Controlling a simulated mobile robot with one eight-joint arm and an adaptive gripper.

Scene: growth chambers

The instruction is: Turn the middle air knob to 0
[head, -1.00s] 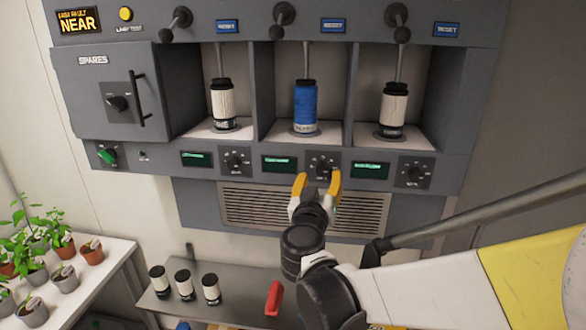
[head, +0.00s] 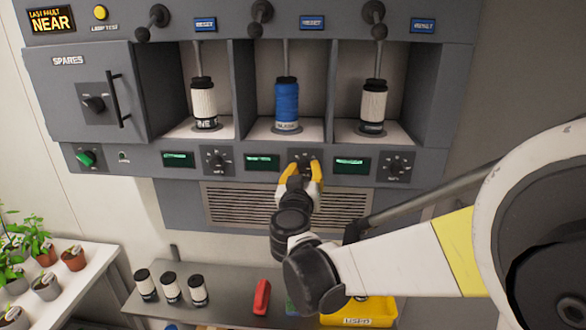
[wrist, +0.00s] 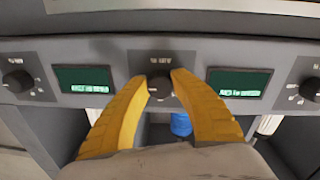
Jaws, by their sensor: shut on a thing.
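The middle air knob (head: 303,160) is a small dark dial on the grey panel, below the bay with the blue cartridge (head: 287,104). My gripper (head: 302,166) has its yellow fingers closed around it. In the wrist view the knob (wrist: 160,88) sits between the two fingertips (wrist: 161,76), which touch its sides. A pale mark shows on the knob, but its setting is too small and too covered to read. The left knob (head: 217,161) and right knob (head: 397,168) are free. Small green displays (head: 262,162) sit between the knobs.
Levers (head: 260,12) and blue reset buttons (head: 312,22) are above the bays. A vent grille (head: 230,200) lies below the panel. A lower shelf holds several white cartridges (head: 170,288), a red object (head: 262,297) and a yellow bin (head: 350,320).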

